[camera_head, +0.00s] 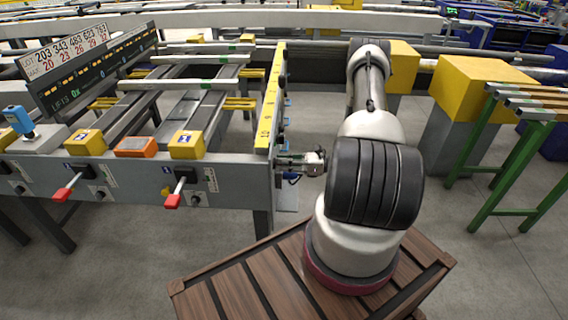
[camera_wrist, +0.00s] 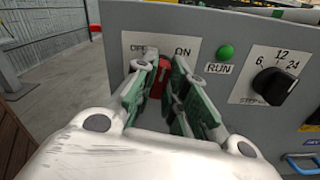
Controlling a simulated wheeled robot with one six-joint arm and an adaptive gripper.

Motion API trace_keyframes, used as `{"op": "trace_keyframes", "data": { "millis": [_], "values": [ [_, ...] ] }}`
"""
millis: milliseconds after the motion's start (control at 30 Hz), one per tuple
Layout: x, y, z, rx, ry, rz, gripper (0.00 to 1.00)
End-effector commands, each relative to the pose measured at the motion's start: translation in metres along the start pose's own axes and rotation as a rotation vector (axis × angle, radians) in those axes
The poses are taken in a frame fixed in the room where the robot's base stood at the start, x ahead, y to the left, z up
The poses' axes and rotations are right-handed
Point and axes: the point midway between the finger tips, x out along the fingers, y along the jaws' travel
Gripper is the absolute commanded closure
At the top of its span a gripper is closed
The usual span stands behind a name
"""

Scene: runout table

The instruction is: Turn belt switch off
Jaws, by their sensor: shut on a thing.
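The belt switch is a red knob (camera_wrist: 164,72) on a white plate (camera_wrist: 140,48) marked OFF on the left and ON on the right, in the wrist view. My gripper (camera_wrist: 166,86) is shut on this knob, with its green-padded fingers on either side of it. The fingers hide part of the knob, so its exact angle is hard to tell. In the head view my gripper (camera_head: 284,165) reaches the right end face of the runout table (camera_head: 262,190). The knob itself does not show there.
A green RUN lamp (camera_wrist: 225,51) and a black step dial (camera_wrist: 274,87) sit right of the switch. A blue handle (camera_wrist: 302,163) is at lower right. In the head view, red-tipped levers (camera_head: 172,201) stick out from the table front.

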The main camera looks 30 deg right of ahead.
Motion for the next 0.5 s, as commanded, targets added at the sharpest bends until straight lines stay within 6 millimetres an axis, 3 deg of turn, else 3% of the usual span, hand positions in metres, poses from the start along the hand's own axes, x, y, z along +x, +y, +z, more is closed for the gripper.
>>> {"op": "trace_keyframes", "data": {
  "millis": [500],
  "values": [
    [-0.0006,0.0017,-0.0011,-0.489,0.002,-0.001,1.00]
  ]
}}
